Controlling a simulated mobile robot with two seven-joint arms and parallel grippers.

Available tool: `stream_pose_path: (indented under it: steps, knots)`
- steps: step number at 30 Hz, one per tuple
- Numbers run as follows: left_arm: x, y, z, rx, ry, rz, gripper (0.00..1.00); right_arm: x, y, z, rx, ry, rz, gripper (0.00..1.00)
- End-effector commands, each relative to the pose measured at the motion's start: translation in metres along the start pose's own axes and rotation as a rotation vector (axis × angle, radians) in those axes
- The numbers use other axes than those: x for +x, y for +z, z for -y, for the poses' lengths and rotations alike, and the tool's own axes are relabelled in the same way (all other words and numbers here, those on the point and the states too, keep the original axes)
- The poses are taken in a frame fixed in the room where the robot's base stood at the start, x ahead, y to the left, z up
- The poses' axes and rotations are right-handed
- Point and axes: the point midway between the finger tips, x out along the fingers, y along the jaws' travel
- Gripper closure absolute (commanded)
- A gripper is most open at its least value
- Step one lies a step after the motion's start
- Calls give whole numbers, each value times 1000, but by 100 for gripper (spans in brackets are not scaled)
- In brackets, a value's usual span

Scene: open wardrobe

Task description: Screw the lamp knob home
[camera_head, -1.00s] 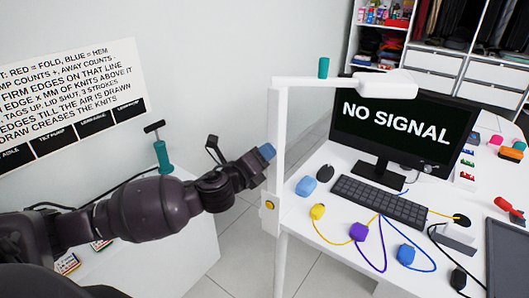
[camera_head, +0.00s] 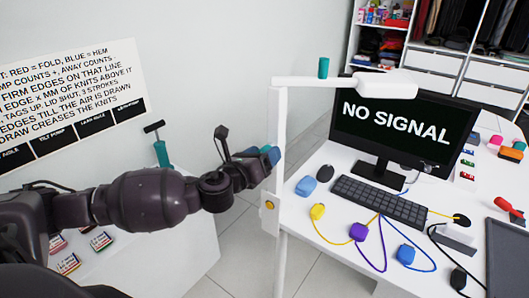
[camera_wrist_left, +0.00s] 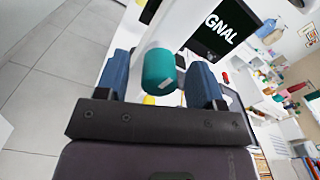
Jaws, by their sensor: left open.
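The white lamp (camera_head: 279,140) has an upright post, a horizontal arm and a flat head at the right. A teal cylindrical knob (camera_wrist_left: 160,70) sits between the two blue fingers of my left gripper in the left wrist view. Gaps show on both sides of it, so the fingers look apart from it. My left gripper (camera_head: 268,152) is open beside the post in the head view, where a teal patch shows at the fingertips. Another teal cylinder (camera_head: 323,67) stands on top of the lamp arm. How far the knob is seated is hidden. My right gripper is out of view.
The desk (camera_head: 320,262) carries a monitor (camera_head: 400,120), a keyboard (camera_head: 380,200) and several cabled coloured blocks. Open floor lies between the surfaces.

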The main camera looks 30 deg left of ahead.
Motion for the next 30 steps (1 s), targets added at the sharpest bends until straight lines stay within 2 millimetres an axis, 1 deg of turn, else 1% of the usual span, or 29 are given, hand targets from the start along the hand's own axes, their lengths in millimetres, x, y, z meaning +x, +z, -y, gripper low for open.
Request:
stream_pose_path:
  steps: [8, 11, 14, 18, 26, 30]
  knots:
    - [0, 0, 0, -3, 1, -1, 43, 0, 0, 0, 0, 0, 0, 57]
    - [0, -1, 0, -63, 1, 0, 43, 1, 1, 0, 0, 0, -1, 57]
    - [-1, -2, 0, -224, 2, 0, 43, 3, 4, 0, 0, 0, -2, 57]
    - [-1, -2, -1, -497, 3, 0, 43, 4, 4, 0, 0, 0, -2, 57]
    - [0, -1, 0, -952, 4, 0, 43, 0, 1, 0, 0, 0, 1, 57]
    - [0, -1, 0, -1208, 2, 1, 43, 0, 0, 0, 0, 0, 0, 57]
